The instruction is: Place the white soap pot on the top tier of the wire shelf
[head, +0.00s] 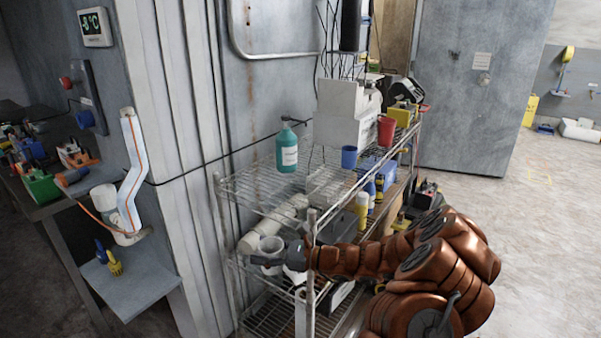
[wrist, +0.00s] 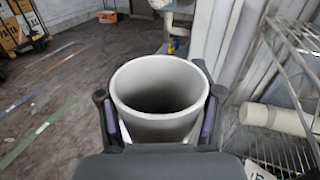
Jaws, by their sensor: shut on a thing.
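The white soap pot (wrist: 160,125) is an open-topped, round white vessel, upright between the two fingers in the wrist view. My gripper (wrist: 158,112) is shut on its sides. In the head view, my gripper (head: 291,254) and the pot (head: 267,262) are partly hidden by the shelf's wires and post, and appear lower than the top tier. The wire shelf (head: 245,190) stands in the middle of the head view. Its top tier has bare wire at the left front. The shelf also shows at the right of the wrist view (wrist: 287,62).
The top tier carries a green bottle (head: 286,152), a blue cup (head: 349,157), a red cup (head: 386,130) and a white machine (head: 346,113). A pale roll (head: 272,224) lies on a lower tier. A metal wall panel (head: 195,140) stands left of the shelf.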

